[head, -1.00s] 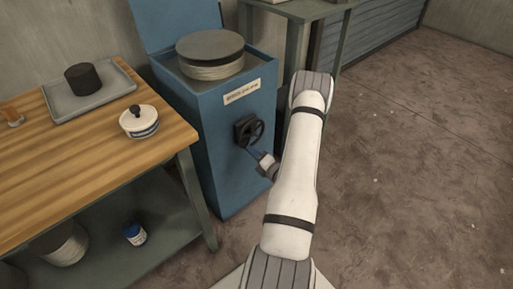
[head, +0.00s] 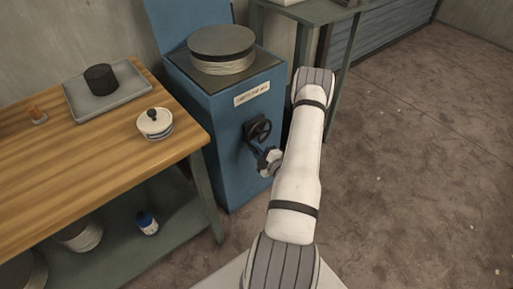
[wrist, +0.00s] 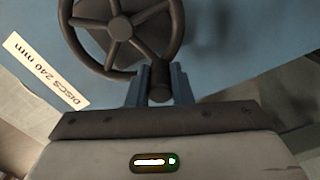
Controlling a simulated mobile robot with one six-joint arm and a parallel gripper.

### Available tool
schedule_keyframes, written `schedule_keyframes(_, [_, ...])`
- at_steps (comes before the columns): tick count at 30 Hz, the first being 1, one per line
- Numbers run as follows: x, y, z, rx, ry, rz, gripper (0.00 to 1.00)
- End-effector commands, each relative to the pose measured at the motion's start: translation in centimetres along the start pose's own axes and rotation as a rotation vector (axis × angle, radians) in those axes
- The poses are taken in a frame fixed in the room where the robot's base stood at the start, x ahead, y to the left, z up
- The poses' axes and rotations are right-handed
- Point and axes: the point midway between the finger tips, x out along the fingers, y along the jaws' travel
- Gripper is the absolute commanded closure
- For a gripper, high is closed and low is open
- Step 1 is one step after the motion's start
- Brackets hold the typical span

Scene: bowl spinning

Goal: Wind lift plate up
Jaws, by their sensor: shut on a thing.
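A blue cabinet (head: 235,165) stands left of my arm. A round grey stack of discs (head: 222,50) sits at its top; any lift plate beneath it is hidden. A dark spoked handwheel (head: 258,130) is on the cabinet's front. My gripper (head: 262,150) is just below the wheel. In the wrist view the wheel (wrist: 122,28) fills the top. There, the blue fingers of my gripper (wrist: 160,78) are shut on the wheel's dark crank knob (wrist: 160,92), at the rim's lower right.
A wooden workbench (head: 70,170) stands close on the left, with a grey tray (head: 75,108), a dark cylinder (head: 100,78) and a white lidded pot (head: 156,124). A green-grey table (head: 300,15) stands behind the cabinet. The floor (head: 410,170) on the right is open.

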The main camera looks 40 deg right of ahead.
Motion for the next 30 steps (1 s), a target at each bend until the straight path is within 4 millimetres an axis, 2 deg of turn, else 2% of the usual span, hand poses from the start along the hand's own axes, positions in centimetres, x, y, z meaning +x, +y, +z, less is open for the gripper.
schedule_keyframes(20, [0.01,0.2,-0.26,0.058,0.001,-0.001,1.0])
schedule_keyframes(21, [0.01,0.2,-0.26,0.057,0.001,-0.001,0.77])
schedule_keyframes(28, [0.02,0.23,-0.23,0.056,0.001,0.0,0.59])
schedule_keyframes(30, [0.02,0.24,-0.23,0.056,0.001,0.0,0.59])
